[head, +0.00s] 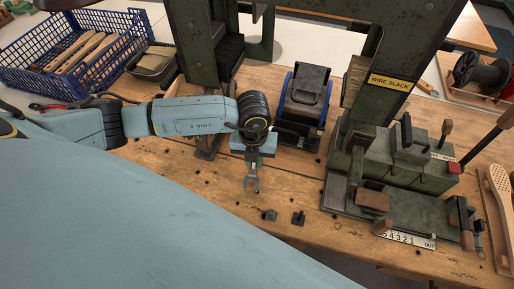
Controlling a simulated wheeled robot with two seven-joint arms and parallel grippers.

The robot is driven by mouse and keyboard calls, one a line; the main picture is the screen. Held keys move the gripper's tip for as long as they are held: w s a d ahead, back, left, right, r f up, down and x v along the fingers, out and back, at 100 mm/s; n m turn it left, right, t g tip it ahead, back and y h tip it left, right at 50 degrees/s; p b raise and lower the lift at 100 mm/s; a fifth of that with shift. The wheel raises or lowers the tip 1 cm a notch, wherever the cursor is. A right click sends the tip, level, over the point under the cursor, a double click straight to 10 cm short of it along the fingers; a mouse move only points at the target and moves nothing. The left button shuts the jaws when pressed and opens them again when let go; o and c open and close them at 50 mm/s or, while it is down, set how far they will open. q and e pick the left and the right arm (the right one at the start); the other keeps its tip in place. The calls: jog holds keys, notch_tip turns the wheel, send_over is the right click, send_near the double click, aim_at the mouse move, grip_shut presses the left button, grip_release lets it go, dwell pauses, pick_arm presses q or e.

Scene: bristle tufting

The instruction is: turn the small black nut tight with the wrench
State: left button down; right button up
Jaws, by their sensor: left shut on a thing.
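My left gripper (254,152) points down over the wooden bench, shut on a small grey wrench (252,181). The wrench hangs below the fingers with its open jaw end toward the bench's front edge. Two small dark fittings stand on the bench just in front of it, one on the left (270,215) and one on the right (298,218). The wrench's jaw appears apart from both. I cannot tell at this size which of them, if either, bears the black nut. My right gripper is not in view.
A green machine (407,205) with levers and a "WIRE SLACK" label fills the bench's right side. A blue-sided black device (305,95) stands behind the wrench. A blue crate (75,50) holds wooden pieces at the back left. A perforated wooden paddle (502,195) lies far right.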

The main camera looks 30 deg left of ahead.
pick_arm(q)
jog(key=shift+s+a+m, duration=0.3)
jog(key=shift+a+m, duration=0.3)
jog(key=shift+a, duration=0.1)
jog(key=shift+s+a+m+b, duration=0.15)
jog(key=shift+a+m+b, duration=0.05)
jog(key=shift+a+m, duration=0.45)
jog(key=shift+s+a+m+b, duration=0.15)
jog(key=shift+a+m, duration=0.4)
jog(key=shift+a, duration=0.1)
jog(key=shift+w+d+n+p, duration=0.15)
jog(key=shift+d+n+p, duration=0.15)
jog(key=shift+d+n, duration=0.5)
jog(key=shift+r, duration=0.15)
notch_tip(320, 180, up, 6)
jog(key=p, duration=0.5)
dwell(0.4)
